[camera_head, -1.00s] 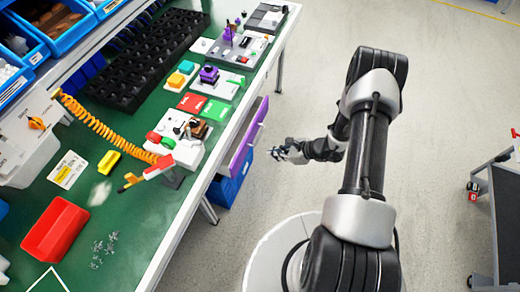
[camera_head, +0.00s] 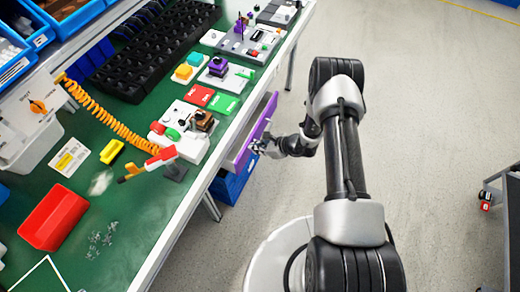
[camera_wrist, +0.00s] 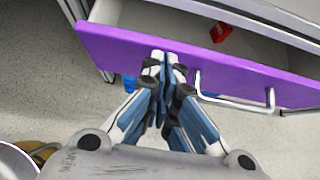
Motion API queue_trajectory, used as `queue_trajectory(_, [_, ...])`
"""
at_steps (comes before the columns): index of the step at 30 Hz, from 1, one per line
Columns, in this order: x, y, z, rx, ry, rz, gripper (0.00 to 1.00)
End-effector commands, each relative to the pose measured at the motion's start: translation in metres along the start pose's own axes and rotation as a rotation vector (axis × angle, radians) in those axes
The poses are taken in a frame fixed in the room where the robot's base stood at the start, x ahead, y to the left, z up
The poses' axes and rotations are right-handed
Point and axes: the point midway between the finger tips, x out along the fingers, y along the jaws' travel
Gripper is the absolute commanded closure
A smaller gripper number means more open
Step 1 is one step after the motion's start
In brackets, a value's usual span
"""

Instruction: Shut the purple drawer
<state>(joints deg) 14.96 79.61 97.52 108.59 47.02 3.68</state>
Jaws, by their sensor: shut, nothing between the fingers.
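The purple drawer (camera_head: 256,132) under the bench stands partly open, its purple front pulled out from the bench edge. In the wrist view its purple front (camera_wrist: 120,48) runs across the picture, with a silver bar handle (camera_wrist: 235,101) on its face. My gripper (camera_head: 256,146) is at the drawer front. In the wrist view my gripper (camera_wrist: 164,62) is shut, fingers together, with nothing between them. Its tips are at the front panel, left of the handle, touching it or very close. A red object (camera_wrist: 220,32) lies inside the open drawer.
The green bench top (camera_head: 130,240) holds switch boxes, a red tray (camera_head: 53,218) and a black crate rack. Clear floor lies to the right, with a dark cart (camera_head: 508,220) at the far right.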

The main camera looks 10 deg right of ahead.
Motion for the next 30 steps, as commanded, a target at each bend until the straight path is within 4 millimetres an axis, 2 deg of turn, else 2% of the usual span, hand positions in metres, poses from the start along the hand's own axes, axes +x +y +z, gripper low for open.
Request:
queue_trajectory(6, [0.002,0.000,0.001,-0.002,0.000,0.000,1.00])
queue_trajectory(12, [0.029,0.000,0.022,-0.007,-0.002,0.002,1.00])
queue_trajectory(16, [0.040,0.001,0.033,-0.004,0.000,0.002,1.00])
queue_trajectory(30, [0.039,-0.003,0.036,-0.003,-0.004,-0.001,1.00])
